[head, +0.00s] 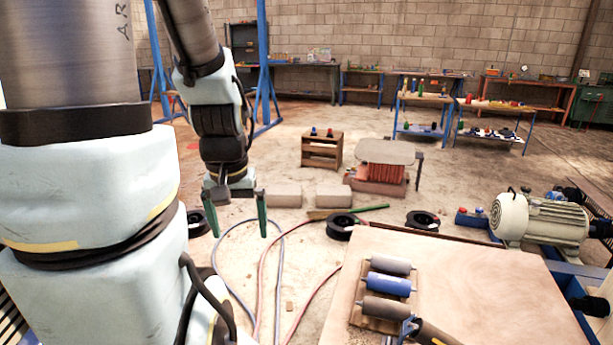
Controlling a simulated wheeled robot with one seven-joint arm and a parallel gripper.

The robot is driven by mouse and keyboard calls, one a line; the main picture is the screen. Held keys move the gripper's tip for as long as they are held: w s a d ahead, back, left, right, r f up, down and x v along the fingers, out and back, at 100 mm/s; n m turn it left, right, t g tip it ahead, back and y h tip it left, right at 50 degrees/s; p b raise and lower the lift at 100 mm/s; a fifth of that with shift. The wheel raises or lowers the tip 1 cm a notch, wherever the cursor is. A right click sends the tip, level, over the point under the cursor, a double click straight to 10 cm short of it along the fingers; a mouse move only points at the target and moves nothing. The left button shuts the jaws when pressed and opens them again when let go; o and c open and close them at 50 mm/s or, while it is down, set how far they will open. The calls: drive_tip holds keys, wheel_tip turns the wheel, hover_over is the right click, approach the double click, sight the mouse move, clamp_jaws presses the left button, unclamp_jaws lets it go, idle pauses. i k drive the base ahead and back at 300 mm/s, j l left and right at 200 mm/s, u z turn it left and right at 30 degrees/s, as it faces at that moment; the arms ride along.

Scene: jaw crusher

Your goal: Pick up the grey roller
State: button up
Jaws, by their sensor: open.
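The grey roller (390,265) lies at the far end of a row of three on a small wooden board (376,325) on the table. A blue roller (388,284) lies in the middle of the row, and a brownish roller (386,308) lies nearest me. All three lie crosswise and look close together. My gripper (236,214) hangs to the left of the table, pointing down over the floor. Its two green fingers are spread wide with nothing between them. It is well apart from the rollers.
The wooden table (480,275) is clear to the right of the rollers. A tool with a brown handle (432,334) lies close to the nearest roller. A cream motor (525,218) stands beyond the table's right side. Hoses (264,262) and black spools (341,227) lie on the floor.

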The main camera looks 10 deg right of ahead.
sight(400, 266)
drive_tip(key=z, duration=1.3)
